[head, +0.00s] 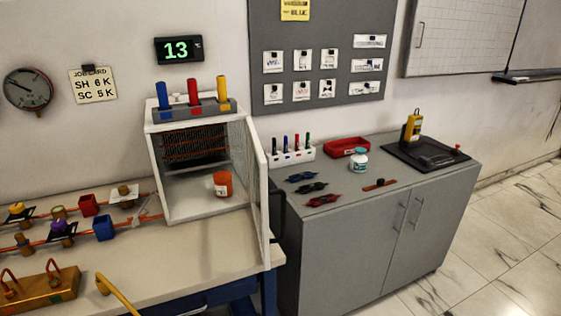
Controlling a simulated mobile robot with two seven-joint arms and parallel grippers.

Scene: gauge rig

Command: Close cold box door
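The cold box (201,213) is a white, open-fronted box on the pale bench at the middle of the head view. Its door (260,200) is a mesh panel in a white frame, hinged on the box's right side. Neither of my grippers is in view.
Blue, red and yellow cylinders (193,92) stand in a grey rack on the box's top. The bench (180,259) is bare in front of the box; coloured blocks and a brass block (38,288) lie left. A grey cabinet (345,245) stands close right of the door.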

